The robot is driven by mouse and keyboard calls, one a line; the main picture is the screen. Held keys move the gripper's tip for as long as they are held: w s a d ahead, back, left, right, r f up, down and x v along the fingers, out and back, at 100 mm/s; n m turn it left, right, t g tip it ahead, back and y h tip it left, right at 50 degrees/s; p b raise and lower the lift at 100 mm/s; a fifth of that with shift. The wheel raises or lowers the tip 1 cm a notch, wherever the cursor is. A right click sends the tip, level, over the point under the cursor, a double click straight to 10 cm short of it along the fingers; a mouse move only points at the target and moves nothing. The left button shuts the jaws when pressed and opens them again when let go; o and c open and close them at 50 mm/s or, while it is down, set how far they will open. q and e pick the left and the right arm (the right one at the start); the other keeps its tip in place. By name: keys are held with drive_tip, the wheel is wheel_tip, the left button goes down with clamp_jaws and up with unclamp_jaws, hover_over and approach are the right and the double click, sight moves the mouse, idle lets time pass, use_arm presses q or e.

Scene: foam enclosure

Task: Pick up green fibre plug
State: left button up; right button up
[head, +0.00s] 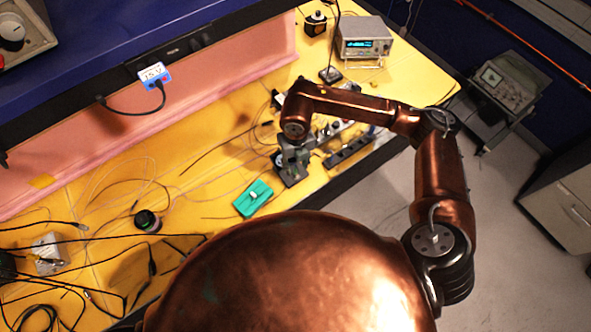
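A flat green item (252,199) with a small pale piece on its top lies near the front edge of the yellow bench (200,207). It is the only clearly green thing I see; I cannot tell whether it is the fibre plug itself or a holder. My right gripper (292,168) hangs from the copper-coloured arm over the bench, to the upper right of the green item and apart from it. Its fingers are dark, small and seen from above, so their opening is unclear. My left gripper is out of view.
Dark power strips and small devices (348,150) crowd the bench beside my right gripper. Loose cables (70,240) cover the left side. A grey instrument (364,40) stands at the back right. A round dark item (147,221) sits left of the green one.

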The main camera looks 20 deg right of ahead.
sight(296, 171)
drive_tip(key=shift+a+f, duration=0.1)
drive_tip(key=shift+f, duration=1.6)
clamp_jaws()
